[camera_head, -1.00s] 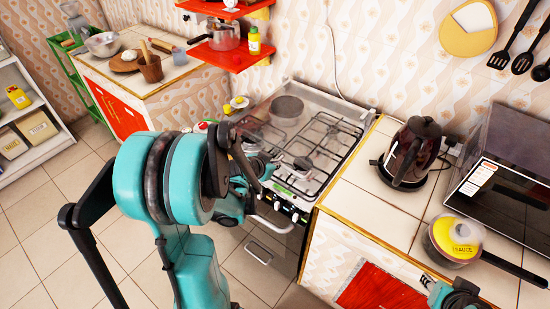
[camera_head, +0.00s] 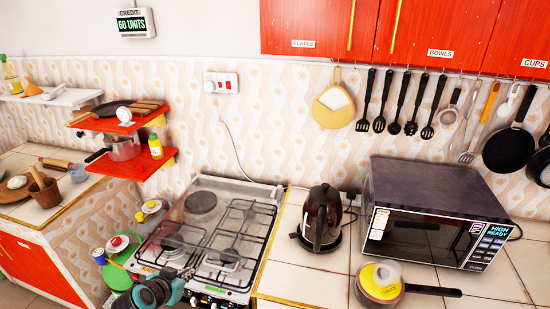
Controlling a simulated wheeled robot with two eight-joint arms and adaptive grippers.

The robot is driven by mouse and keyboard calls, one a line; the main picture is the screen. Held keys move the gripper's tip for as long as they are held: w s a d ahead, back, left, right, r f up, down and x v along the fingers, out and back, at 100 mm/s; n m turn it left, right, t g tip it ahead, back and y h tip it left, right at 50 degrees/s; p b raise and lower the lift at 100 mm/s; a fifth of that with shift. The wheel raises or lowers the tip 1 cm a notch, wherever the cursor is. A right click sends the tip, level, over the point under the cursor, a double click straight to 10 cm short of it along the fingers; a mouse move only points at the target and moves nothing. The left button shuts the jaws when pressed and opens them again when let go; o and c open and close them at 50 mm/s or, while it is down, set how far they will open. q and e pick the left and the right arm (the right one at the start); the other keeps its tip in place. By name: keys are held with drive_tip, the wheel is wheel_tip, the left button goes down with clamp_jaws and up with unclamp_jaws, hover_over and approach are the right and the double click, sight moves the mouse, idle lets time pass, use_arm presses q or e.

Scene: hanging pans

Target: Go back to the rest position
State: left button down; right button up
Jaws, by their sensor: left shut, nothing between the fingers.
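My left arm comes in at the bottom, left of centre, in the head view, in front of the stove (camera_head: 205,240). Its teal and dark left gripper (camera_head: 183,274) is small, partly cut off by the frame edge, and looks shut and empty near the stove's front. My right gripper is out of view. Two dark pans, one of them this pan (camera_head: 508,150), hang from the rail at the far right.
A kettle (camera_head: 322,218), a microwave (camera_head: 432,215) and a lidded saucepan (camera_head: 380,283) stand on the right counter. Red shelves (camera_head: 135,163) hold pans and bottles at left. Utensils hang below the red cupboards (camera_head: 430,35).

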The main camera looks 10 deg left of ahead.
use_arm(q)
drive_tip(key=s+d+r+g+b, duration=0.1)
drive_tip(key=s+d, duration=0.4)
drive_tip(key=d, duration=0.3)
drive_tip(key=s+d+r+n+g+b, duration=0.1)
drive_tip(key=s+d+r+b, duration=0.1)
drive_tip(key=s+d, duration=0.3)
drive_tip(key=d, duration=0.3)
drive_tip(key=shift+g, duration=0.4)
idle(1.6)
